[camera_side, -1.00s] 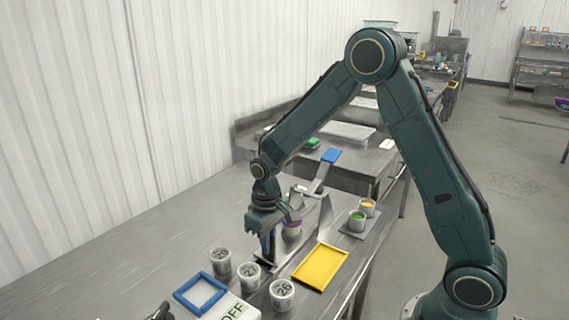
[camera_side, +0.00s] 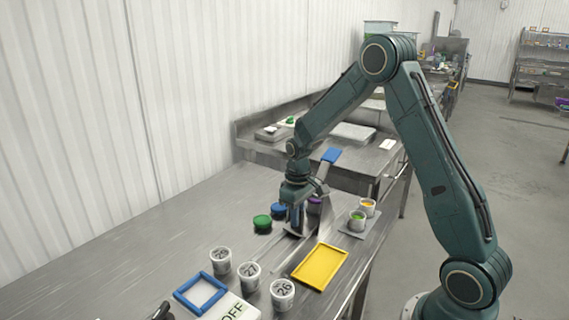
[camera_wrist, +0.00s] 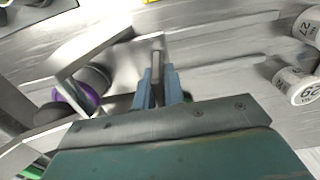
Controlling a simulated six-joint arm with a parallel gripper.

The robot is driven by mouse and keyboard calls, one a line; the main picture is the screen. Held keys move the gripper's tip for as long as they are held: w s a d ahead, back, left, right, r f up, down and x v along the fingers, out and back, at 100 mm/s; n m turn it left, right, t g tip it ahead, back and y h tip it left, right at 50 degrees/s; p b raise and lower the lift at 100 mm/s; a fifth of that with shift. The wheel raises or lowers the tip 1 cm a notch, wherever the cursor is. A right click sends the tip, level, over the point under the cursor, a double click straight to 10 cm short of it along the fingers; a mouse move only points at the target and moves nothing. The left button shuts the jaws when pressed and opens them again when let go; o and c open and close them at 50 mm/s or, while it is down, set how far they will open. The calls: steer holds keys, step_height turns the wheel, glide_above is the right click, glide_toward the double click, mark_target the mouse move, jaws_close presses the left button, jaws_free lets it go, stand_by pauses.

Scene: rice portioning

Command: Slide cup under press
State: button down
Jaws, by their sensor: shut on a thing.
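The cup with a purple rim (camera_side: 315,203) sits at the metal press, partly hidden by my arm and the press frame. In the wrist view the purple-rimmed cup (camera_wrist: 80,94) is left of my fingers, partly behind a metal bar. The press has a metal frame (camera_side: 325,200) and a lever with a blue handle (camera_side: 331,155), which is raised. My gripper (camera_side: 295,226) is low over the bench beside the cup. In the wrist view its blue fingers (camera_wrist: 157,82) are shut on a thin grey metal tab (camera_wrist: 158,60), not on the cup.
A green-topped container (camera_side: 262,223) and a blue-topped one (camera_side: 278,211) stand left of my gripper. Several numbered white cups (camera_side: 249,275) stand nearer the camera. A yellow tray (camera_side: 320,267) lies at the right bench edge. Two filled cups (camera_side: 357,221) stand right of the press.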

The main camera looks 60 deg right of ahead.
steer(key=shift+d+r, duration=0.1)
steer(key=shift+d, duration=0.25)
steer(key=c, duration=1.5)
jaws_free()
steer(key=shift+a, duration=0.1)
steer(key=shift+r, duration=0.2)
step_height(320, 180, up, 13)
steer(key=shift+r, duration=0.2)
